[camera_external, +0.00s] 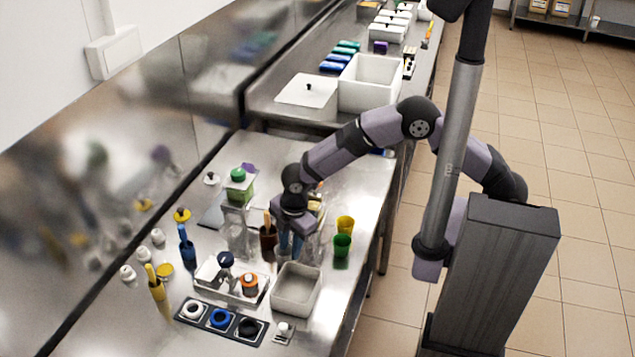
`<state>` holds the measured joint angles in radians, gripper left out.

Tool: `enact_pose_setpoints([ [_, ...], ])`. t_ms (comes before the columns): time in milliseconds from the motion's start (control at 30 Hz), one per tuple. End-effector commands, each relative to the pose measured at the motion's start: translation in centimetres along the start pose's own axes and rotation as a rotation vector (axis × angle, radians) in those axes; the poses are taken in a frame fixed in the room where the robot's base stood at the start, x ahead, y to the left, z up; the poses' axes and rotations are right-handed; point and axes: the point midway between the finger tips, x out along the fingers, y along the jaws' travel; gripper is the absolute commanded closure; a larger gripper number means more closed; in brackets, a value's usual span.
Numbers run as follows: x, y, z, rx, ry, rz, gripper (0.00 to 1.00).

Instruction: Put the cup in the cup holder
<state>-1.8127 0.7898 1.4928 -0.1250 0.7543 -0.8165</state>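My gripper (291,246) points down over the middle of the table, left of the two cups and behind a grey open tub. I cannot tell whether this is the fingers or a held thing.
The grey tub (296,306) stands in front of my gripper, and a white tray (209,272) with an orange-topped jar (250,284) is left of it. A brown container (268,243) and a clear, green-topped dispenser (238,220) stand close on the left. The table's right back is clear.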

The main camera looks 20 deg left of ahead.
Motion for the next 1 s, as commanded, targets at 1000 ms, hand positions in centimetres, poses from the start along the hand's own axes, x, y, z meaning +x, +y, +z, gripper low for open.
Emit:
enact_pose_setpoints([
  [1000, 4.1, -0.1, 0.1, 0.001, 0.0, 0.0, 1.0],
])
